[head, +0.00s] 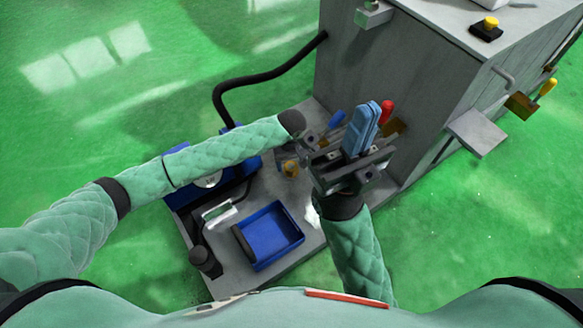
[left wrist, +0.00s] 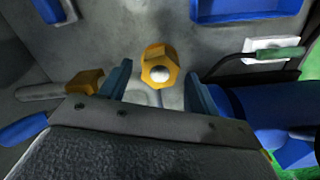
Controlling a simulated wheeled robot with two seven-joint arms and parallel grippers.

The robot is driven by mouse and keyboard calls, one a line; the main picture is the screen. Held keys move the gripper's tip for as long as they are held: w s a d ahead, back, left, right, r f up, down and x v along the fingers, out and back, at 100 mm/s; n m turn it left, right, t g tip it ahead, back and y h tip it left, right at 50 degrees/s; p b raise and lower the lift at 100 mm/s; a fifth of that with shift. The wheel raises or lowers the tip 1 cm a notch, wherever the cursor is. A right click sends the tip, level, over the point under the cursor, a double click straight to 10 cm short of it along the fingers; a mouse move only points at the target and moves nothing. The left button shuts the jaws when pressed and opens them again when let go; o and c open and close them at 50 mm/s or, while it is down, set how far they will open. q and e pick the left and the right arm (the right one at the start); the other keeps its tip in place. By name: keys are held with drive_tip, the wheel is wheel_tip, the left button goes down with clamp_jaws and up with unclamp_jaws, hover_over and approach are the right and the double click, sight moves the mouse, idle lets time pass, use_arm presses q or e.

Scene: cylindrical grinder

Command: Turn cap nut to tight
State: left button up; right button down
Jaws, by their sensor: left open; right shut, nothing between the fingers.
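The cap nut (left wrist: 158,66) is a yellow-orange hexagonal nut with a pale round centre. In the left wrist view it sits between and slightly beyond the blue fingertips of my left gripper (left wrist: 158,78), with a gap on both sides. The gripper is open. In the head view a small yellow part (head: 290,168), probably the nut, shows below the left gripper (head: 307,147), whose fingers are mostly hidden. My right gripper (head: 367,112) is shut and empty, its blue fingers together, to the right of the left one.
A blue tray (head: 268,236) lies on the grey machine bed. A tall grey cabinet (head: 400,90) stands behind. A red knob (head: 387,106) and a blue handle (head: 337,119) are close to my grippers. A second yellow fitting (left wrist: 84,80) lies left of the nut.

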use_arm(q)
drive_tip(key=shift+f, duration=1.05)
drive_tip(key=c, duration=1)
